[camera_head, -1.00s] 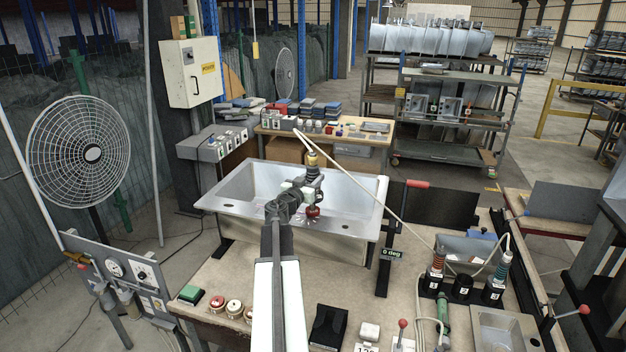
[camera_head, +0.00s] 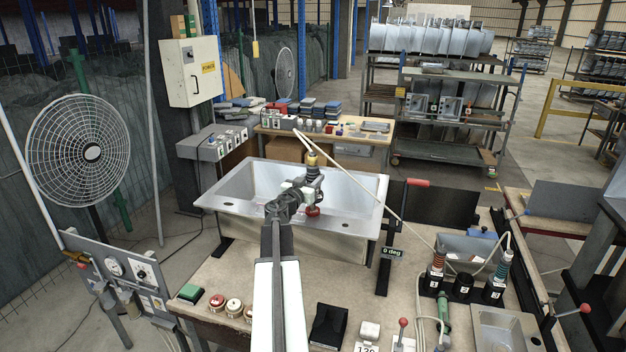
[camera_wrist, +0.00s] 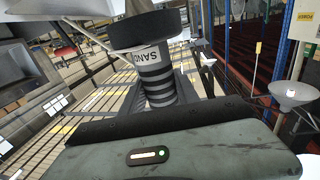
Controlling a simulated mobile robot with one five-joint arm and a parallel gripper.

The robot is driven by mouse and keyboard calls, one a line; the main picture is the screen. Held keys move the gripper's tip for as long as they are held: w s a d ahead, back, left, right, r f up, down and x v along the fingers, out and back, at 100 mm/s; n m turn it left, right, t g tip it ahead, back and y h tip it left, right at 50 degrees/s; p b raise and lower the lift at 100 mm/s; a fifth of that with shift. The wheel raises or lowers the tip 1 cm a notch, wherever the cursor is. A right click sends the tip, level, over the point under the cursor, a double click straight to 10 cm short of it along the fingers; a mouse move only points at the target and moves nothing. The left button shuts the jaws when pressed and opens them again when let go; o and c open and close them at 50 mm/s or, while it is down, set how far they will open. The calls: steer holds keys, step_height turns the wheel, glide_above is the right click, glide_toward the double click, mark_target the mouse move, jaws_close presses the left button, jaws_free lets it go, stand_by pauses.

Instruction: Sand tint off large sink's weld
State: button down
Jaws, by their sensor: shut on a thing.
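The large sink (camera_head: 236,207) is a grey metal basin on a stand at the workbench's far side. My gripper (camera_head: 305,190) is over the sink's front rim, shut on a sanding tool. The tool (camera_head: 312,163) has a yellow top with a cable and a red lower end (camera_head: 313,211) at the front rim; I cannot tell whether it touches. In the wrist view, the tool (camera_wrist: 156,75) is a grey and black ringed cylinder labelled SAND with a wide black disc. The weld and any tint on it are too small to make out.
A tool dock (camera_head: 462,287) at the right holds an orange-ringed tool (camera_head: 438,262) and a blue-ringed tool (camera_head: 503,267); its middle holder looks empty. A pale cable (camera_head: 365,190) runs across the sink to the dock side.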

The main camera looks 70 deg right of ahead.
steer(key=shift+f, duration=0.2)
steer(key=shift+w+r, duration=0.15)
steer(key=shift+w, duration=0.95)
